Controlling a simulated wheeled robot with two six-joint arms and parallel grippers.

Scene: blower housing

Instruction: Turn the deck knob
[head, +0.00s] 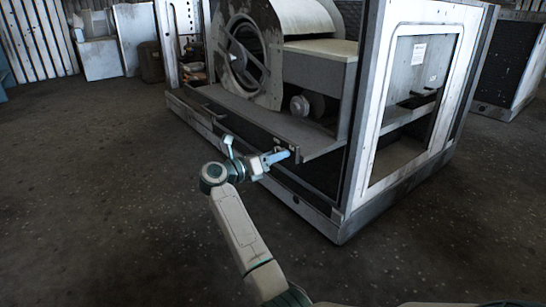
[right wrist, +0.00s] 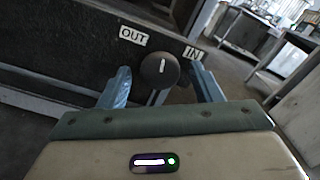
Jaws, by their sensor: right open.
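The deck knob (right wrist: 159,70) is round and black with a white pointer line, which stands nearly upright in the right wrist view. An OUT label (right wrist: 133,36) is at its upper left and an IN label (right wrist: 193,54) at its right. My right gripper (right wrist: 161,86) is open, with one blue finger on each side of the knob in the picture. I cannot tell whether the fingers touch it. In the head view my right gripper (head: 287,155) is at the deck's front edge (head: 250,126), and I cannot make out the knob there. My left gripper is out of view.
The blower housing (head: 352,190) has a pale frame and a corner post right of my gripper. A large blower wheel (head: 245,52) and a round motor-like part (head: 300,105) sit behind the deck. The floor (head: 90,180) at left is clear.

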